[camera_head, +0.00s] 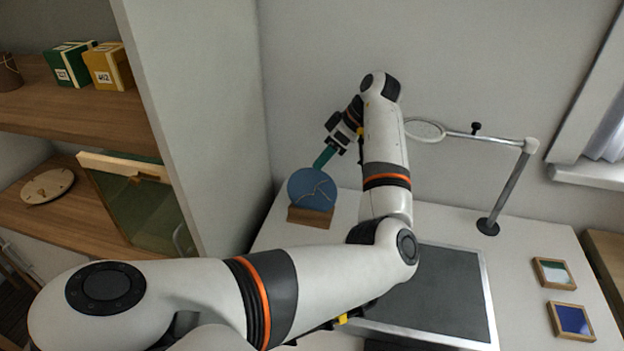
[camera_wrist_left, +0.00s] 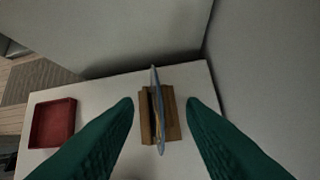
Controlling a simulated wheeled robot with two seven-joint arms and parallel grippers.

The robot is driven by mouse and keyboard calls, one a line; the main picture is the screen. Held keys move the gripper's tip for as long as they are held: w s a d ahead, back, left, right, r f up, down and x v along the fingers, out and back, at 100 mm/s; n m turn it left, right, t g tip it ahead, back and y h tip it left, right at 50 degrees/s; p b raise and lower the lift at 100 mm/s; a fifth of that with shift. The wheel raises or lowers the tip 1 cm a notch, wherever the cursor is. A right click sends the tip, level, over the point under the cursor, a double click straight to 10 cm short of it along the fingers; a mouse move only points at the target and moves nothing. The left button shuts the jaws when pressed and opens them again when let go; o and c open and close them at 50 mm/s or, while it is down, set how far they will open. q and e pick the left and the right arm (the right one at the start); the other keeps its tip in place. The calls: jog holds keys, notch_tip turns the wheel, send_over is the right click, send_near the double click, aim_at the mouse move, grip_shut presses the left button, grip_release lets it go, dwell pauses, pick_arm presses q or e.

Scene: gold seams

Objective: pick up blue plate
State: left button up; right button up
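The blue plate (camera_head: 311,190), round with a pale gold seam line, stands upright in a wooden stand (camera_head: 311,217) at the back left of the white table. In the left wrist view the plate (camera_wrist_left: 157,105) shows edge-on, in the slot of the stand (camera_wrist_left: 146,118). My left gripper (camera_head: 322,160) is at the plate's upper edge in the head view. In the left wrist view its green fingers (camera_wrist_left: 160,104) are wide apart, one on each side of the plate, with gaps to it. My right gripper is not in view.
A magnifier (camera_head: 425,130) on a jointed pole stands at the back. A dark mat (camera_head: 445,295) and two small framed tiles (camera_head: 572,320) lie to the right. A red tray (camera_wrist_left: 52,123) shows in the left wrist view. A grey partition (camera_head: 195,105) stands left.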

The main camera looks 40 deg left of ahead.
aim_at(313, 170)
pick_arm(q)
jog(key=shift+p+x, duration=0.4)
jog(key=shift+x, duration=2.3)
grip_shut()
jog(key=shift+s+r, duration=0.1)
